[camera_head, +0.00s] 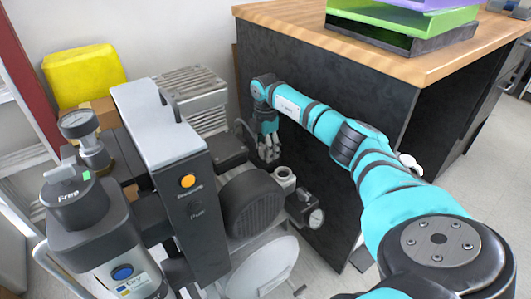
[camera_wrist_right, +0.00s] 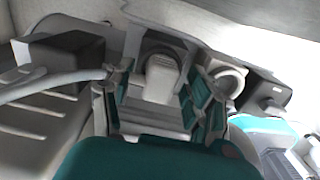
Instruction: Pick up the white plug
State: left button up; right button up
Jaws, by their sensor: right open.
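My right gripper (camera_head: 268,152) points down beside the compressor, close to the dark side of the cabinet. It also shows in the wrist view (camera_wrist_right: 160,95), with its two fingers apart. A pale blocky piece (camera_wrist_right: 162,78), which looks like the white plug, shows between the fingers in the wrist view, in front of a dark round part. No finger is clearly seen touching it. In the head view I cannot make out the plug; the gripper and compressor parts crowd that spot. My left gripper is in neither view.
The compressor unit (camera_head: 165,150) with its grey housing fills the left. The wooden-topped cabinet (camera_head: 380,50) stands close on the right. A yellow box (camera_head: 85,75) is behind.

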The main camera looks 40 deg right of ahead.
jog(key=shift+f, duration=0.45)
jog(key=shift+r, duration=0.15)
grip_shut()
